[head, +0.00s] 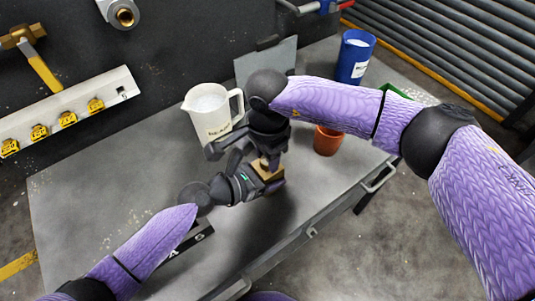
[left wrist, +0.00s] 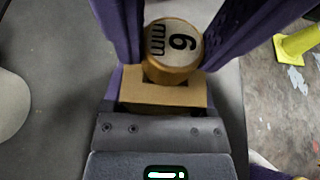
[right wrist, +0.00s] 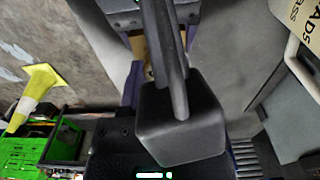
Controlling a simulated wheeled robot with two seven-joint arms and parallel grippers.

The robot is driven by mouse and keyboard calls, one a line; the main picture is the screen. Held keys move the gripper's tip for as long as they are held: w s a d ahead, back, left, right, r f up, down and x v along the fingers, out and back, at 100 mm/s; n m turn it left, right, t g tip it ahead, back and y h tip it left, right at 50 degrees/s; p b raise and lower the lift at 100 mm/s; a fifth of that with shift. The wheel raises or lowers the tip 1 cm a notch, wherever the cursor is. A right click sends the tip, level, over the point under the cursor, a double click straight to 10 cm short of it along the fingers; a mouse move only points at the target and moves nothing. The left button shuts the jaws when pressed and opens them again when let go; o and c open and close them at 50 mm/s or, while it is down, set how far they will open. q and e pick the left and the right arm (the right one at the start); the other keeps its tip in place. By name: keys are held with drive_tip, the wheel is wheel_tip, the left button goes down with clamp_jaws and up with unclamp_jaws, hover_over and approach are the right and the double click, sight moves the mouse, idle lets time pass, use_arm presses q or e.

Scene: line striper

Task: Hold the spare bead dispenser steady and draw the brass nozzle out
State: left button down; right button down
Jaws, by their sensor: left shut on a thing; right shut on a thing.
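The brass nozzle shows in the left wrist view as a round end marked "6 mm" (left wrist: 172,45) with a square brass block below it. The block also shows in the head view (head: 267,169). My left gripper (head: 262,180) is shut on the nozzle, its purple fingers on either side. My right gripper (head: 265,152) is close above, shut on what appears to be the dark bead dispenser. The dispenser shows as a black boxy body with a rod-like part in the right wrist view (right wrist: 180,125). It hides the right fingertips. I cannot tell whether nozzle and dispenser still touch.
A white jug (head: 211,118) stands just behind the grippers. An orange cup (head: 327,140) and a blue cup (head: 354,58) are to the right. A dark bar lies on the grey table (head: 90,195) near my left forearm. The table's left part is clear.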

drive_tip(key=shift+r, duration=0.25)
drive_tip(key=shift+r, duration=2.95)
use_arm(q)
unclamp_jaws()
drive_tip(key=v, duration=1.2)
drive_tip(key=shift+f, duration=0.15)
drive_tip(key=shift+s, duration=0.1)
use_arm(e)
drive_tip(key=shift+f, duration=0.1)
